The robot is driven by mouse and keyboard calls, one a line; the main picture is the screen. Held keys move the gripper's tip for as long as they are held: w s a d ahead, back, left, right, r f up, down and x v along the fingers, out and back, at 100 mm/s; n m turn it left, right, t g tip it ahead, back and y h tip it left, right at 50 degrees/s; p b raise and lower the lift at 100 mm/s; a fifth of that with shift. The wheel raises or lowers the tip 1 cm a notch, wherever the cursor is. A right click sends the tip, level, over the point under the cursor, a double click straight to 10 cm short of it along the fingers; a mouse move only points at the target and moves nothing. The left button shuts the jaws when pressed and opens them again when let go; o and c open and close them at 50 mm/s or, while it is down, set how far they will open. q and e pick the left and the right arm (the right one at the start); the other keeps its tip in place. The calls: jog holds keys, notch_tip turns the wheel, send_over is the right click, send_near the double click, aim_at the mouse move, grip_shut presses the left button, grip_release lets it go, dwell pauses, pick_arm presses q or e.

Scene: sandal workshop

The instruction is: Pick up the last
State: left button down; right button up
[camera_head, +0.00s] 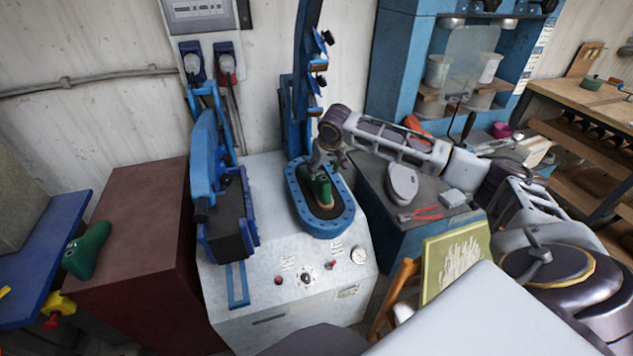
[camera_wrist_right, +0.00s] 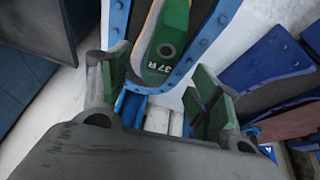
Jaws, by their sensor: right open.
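A green shoe last (camera_head: 319,190) with a tan sole part stands in the blue oval frame (camera_head: 328,224) on the pale machine. In the right wrist view the last's end (camera_wrist_right: 163,68) shows a round hole and the marking "37 R". My right gripper (camera_head: 328,162) is over the last's upper end, open. In the wrist view its green-padded fingers (camera_wrist_right: 158,85) are spread apart, with the last beyond them; I see no grip on it. My left gripper is not in view.
A blue upright (camera_head: 302,80) of the machine rises behind the last. A blue clamp-like press (camera_head: 212,170) stands to its left. The dark bench on the right holds red pliers (camera_head: 421,214) and a grey sole-shaped item (camera_head: 402,183). The maroon cabinet top (camera_head: 140,215) is mostly clear.

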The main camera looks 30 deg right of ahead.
aim_at(320, 173)
jog(key=shift+w+f, duration=0.2)
jog(key=shift+f, duration=0.4)
jog(key=shift+w+p+x, duration=0.1)
jog(key=shift+p+x, duration=0.05)
jog(key=shift+x, duration=1.15)
jog(key=shift+w+p+x, duration=0.15)
jog(key=shift+x, duration=1.15)
jog(key=shift+r, duration=0.1)
jog(key=shift+r, duration=0.1)
jog(key=c, duration=1)
jog(key=shift+r, duration=0.1)
jog(key=shift+c, duration=0.2)
notch_tip(320, 173, up, 10)
jog(key=shift+f, duration=0.1)
